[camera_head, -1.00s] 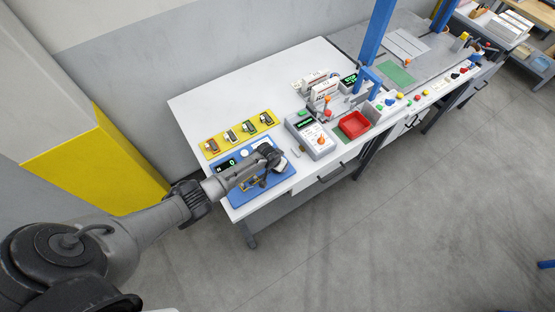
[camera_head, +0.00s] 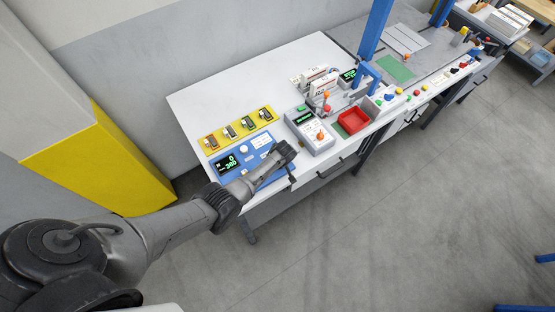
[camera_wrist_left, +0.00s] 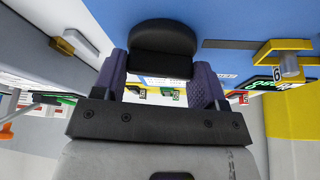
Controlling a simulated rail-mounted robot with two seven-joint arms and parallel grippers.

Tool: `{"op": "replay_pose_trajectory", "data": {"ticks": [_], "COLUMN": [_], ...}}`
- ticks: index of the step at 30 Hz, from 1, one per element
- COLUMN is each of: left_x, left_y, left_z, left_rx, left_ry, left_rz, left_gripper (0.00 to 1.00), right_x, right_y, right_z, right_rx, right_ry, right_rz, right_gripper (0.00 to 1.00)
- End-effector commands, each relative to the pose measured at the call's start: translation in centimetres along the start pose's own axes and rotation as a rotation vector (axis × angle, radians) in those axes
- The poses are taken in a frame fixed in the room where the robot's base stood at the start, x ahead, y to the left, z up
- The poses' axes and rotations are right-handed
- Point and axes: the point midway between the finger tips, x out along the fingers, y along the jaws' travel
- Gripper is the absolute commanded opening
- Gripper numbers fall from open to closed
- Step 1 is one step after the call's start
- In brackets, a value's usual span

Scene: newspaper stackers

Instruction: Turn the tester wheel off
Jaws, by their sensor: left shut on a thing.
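The tester is a blue panel (camera_head: 217,157) at the near left end of the white table. Its dark display (camera_head: 228,163) shows green digits, a 0 above a number that looks like 380. In the left wrist view a black round knob (camera_wrist_left: 163,42), which appears to be the tester wheel, stands out from the blue face (camera_wrist_left: 230,22). My left gripper (camera_wrist_left: 163,72) has its purple-grey fingers on either side of this knob and is shut on it. In the head view my left gripper (camera_head: 285,158) is over the panel's right part and hides the wheel. My right gripper is not in view.
A yellow strip with several small devices (camera_head: 238,129) lies behind the panel. A grey meter with an orange knob (camera_head: 310,131) and a red tray (camera_head: 353,121) stand to the right. The back of the white table (camera_head: 235,90) is clear.

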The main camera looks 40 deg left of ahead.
Motion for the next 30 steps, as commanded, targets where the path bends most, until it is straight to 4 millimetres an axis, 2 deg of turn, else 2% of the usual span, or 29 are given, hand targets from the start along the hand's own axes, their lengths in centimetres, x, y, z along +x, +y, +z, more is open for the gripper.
{"op": "replay_pose_trajectory", "data": {"ticks": [12, 30], "left_x": [0.0, 0.0], "left_y": [0.2, 0.1], "left_z": [0.0, -0.1], "left_rx": [-0.209, -0.261], "left_ry": [0.000, 0.000], "left_rz": [-0.085, -0.107], "left_gripper": [0.42, 0.42], "right_x": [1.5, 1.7], "right_y": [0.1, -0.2], "right_z": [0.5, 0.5], "right_rx": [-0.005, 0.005], "right_ry": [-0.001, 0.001], "right_rz": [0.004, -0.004], "right_gripper": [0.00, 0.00]}}
